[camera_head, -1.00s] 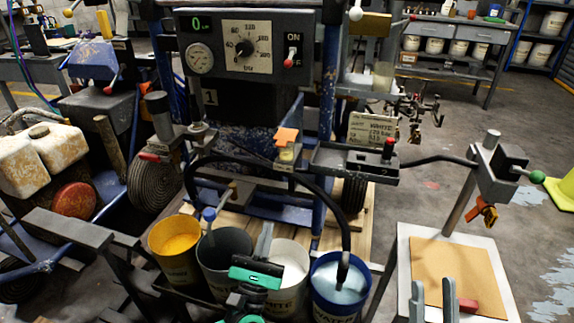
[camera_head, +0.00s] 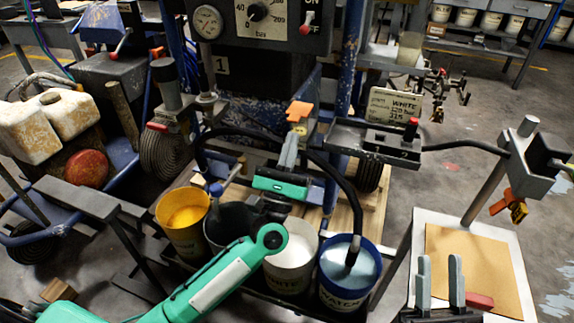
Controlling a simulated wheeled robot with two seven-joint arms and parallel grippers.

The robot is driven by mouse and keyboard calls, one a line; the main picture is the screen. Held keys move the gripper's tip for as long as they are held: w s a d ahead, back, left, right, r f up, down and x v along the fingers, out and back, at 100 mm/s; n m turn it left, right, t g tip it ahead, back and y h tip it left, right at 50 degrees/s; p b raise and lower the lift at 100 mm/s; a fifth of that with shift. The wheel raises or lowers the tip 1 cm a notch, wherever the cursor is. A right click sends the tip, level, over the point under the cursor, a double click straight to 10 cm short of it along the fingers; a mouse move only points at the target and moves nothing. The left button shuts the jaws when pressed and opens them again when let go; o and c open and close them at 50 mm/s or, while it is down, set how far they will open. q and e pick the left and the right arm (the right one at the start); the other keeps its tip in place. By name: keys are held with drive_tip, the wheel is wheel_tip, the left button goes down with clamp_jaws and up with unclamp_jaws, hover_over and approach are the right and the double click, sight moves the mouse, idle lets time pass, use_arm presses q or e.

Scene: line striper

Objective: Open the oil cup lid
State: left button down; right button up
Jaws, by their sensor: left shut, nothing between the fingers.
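The oil cup (camera_head: 299,127) is a small yellowish cup with an orange lid (camera_head: 299,111) on top, at the centre of the head view in front of the machine. The lid looks down on the cup. My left gripper (camera_head: 290,139) is shut and empty. Its grey fingertips point up just below the cup in the picture; I cannot tell whether they touch it. The fingers hide what lies behind them. My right gripper (camera_head: 440,260) is at the lower right, its two grey fingers apart with nothing between them.
A yellow bucket (camera_head: 184,222), a white bucket (camera_head: 290,262) and a blue water bucket (camera_head: 350,272) stand below. A black hose arches right of my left gripper. A grey tray bracket (camera_head: 374,140) stands right of the cup. A brown board (camera_head: 475,270) lies at the lower right.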

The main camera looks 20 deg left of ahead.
use_arm(q)
drive_tip(key=shift+r, duration=1)
use_arm(e)
drive_tip(key=shift+w+a+f+g, duration=0.15)
drive_tip(key=shift+f+g, duration=0.1)
drive_tip(key=shift+f, duration=0.15)
drive_tip(key=shift+w+a+f+g, duration=0.1)
drive_tip(key=shift+a+f+g, duration=0.05)
drive_tip(key=shift+f+g, duration=0.15)
drive_tip(key=shift+f, duration=0.1)
